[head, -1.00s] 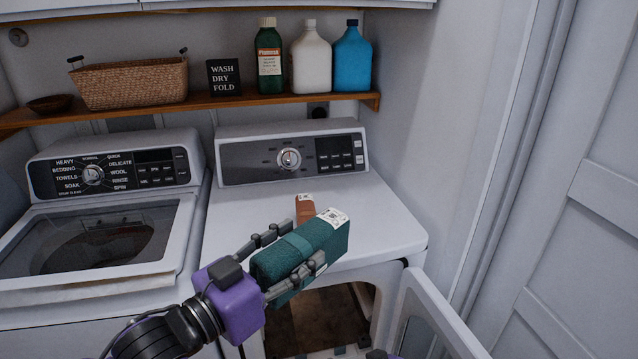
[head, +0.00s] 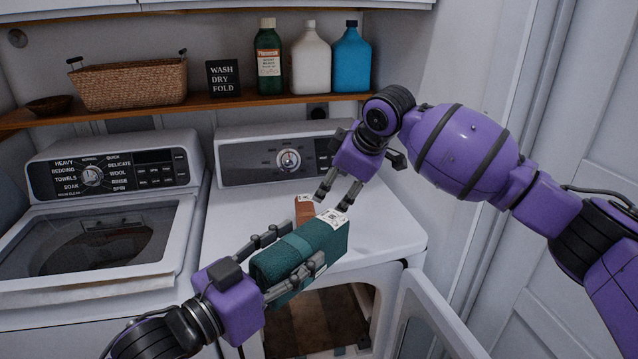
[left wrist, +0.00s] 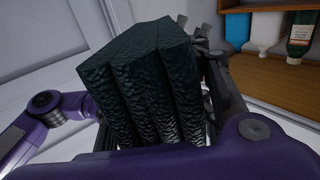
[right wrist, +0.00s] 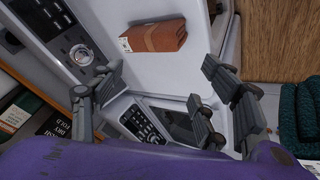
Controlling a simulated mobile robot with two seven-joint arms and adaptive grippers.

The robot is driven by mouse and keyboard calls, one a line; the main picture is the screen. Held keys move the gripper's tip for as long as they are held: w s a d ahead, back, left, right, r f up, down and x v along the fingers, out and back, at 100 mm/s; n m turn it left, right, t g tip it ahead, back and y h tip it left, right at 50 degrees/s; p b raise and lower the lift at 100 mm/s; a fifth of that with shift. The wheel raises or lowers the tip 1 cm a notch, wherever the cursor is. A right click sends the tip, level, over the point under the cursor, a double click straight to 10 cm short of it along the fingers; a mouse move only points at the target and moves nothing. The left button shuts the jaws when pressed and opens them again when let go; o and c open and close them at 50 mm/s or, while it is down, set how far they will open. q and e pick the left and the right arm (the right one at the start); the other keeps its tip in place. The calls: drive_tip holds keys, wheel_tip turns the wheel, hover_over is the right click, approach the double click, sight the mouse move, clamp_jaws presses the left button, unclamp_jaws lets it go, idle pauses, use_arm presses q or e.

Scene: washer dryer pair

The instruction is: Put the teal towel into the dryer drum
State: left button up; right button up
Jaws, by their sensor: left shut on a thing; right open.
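My left gripper (head: 303,251) is shut on the teal towel (head: 290,255), a folded bundle with a band and a white tag, held in front of the dryer's top edge. The towel fills the middle of the left wrist view (left wrist: 150,85) and shows at the right edge of the right wrist view (right wrist: 302,110). My right gripper (head: 334,198) is open and empty above the dryer top, just beyond the towel's tagged end. The dryer (head: 235,215) is the right machine. Its front opening (head: 318,322) shows below the towel, partly hidden by it.
A folded orange-brown cloth (head: 304,211) lies on the dryer top, also in the right wrist view (right wrist: 155,37). The open dryer door (head: 432,318) sticks out at right. The washer (head: 95,235) stands left. A shelf (head: 200,103) holds a basket (head: 133,82) and bottles (head: 310,60).

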use_arm(q)
drive_tip(key=shift+r, duration=0.1)
use_arm(e)
drive_tip(key=s+a+r+n+g, duration=0.2)
drive_tip(key=s+a+r+n, duration=0.1)
drive_tip(key=s+r+n, duration=0.25)
drive_tip(key=n+g+h, duration=0.4)
drive_tip(key=n, duration=0.4)
approach(319, 242)
drive_tip(key=w, duration=0.1)
drive_tip(key=w+f, duration=0.1)
drive_tip(key=w, duration=0.1)
drive_tip(key=w+f, duration=0.1)
drive_tip(key=shift+w, duration=0.35)
drive_tip(key=shift+s+d+f, duration=0.1)
drive_tip(key=shift+s, duration=0.1)
drive_tip(key=shift+f, duration=0.4)
wheel_tip(319, 242, down, 11)
drive_tip(key=shift+r, duration=0.1)
drive_tip(key=shift+c, duration=0.5)
use_arm(q)
drive_tip(key=shift+s, duration=0.1)
use_arm(e)
drive_tip(key=c, duration=1.4)
use_arm(q)
drive_tip(key=o, duration=1.5)
drive_tip(key=shift+c, duration=0.2)
